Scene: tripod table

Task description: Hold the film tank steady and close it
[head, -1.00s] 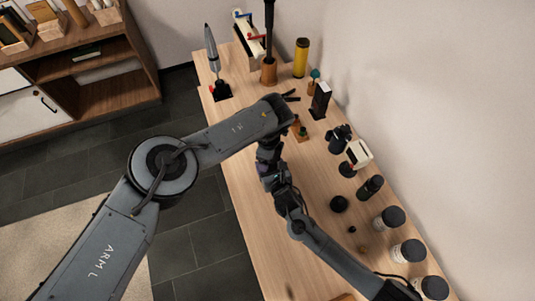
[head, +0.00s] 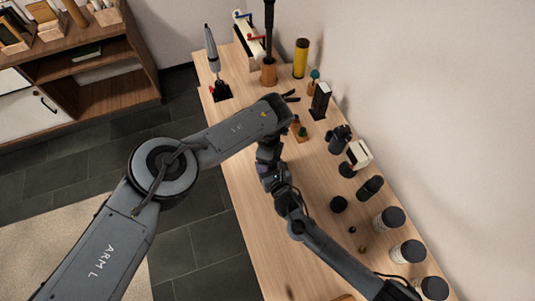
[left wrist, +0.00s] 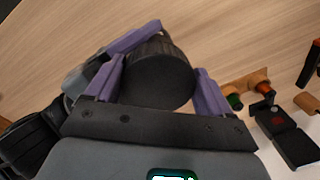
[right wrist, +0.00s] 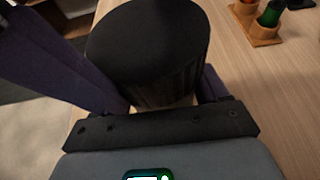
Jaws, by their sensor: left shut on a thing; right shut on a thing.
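The film tank shows as a black cylinder with a ribbed side in the left wrist view (left wrist: 158,82) and in the right wrist view (right wrist: 150,42). The right wrist view shows a smooth round black top and a pale strip low beside the ribbed side. My left gripper (left wrist: 161,68) has its purple fingers on both sides of the cylinder. My right gripper (right wrist: 150,78) is also closed around it. The two grippers meet in the head view, where they hide the tank. I cannot tell which part each jaw grips or whether the lid is fully seated.
A wooden stand with small bottles (right wrist: 258,27) is close by. Several white jars with black lids (head: 388,218) line the right side. A yellow cylinder (head: 301,58) stands at the back. The wooden table (head: 305,185) has clear room.

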